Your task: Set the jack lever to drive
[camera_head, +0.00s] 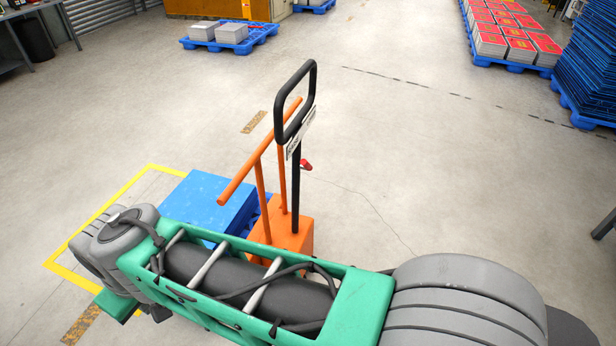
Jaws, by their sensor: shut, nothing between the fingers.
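A pallet jack with an orange body (292,230) stands in the middle of the head view. It has a black upright loop handle (314,85) and an orange crossbar (243,175). A small red lever (306,165) sticks out to the right of the black shaft, below the loop. Which setting it is in cannot be told. My green and grey arm crosses the foreground and hides the foot of the jack. My gripper is not in view, so its distance from the lever does not show.
A blue box (208,200) stands left of the jack, by a yellow floor marking (122,190). Blue pallets with grey stacks (230,35) and red-topped stacks (530,45) stand at the back. A workbench (45,20) is at upper left. The floor right of the jack is clear.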

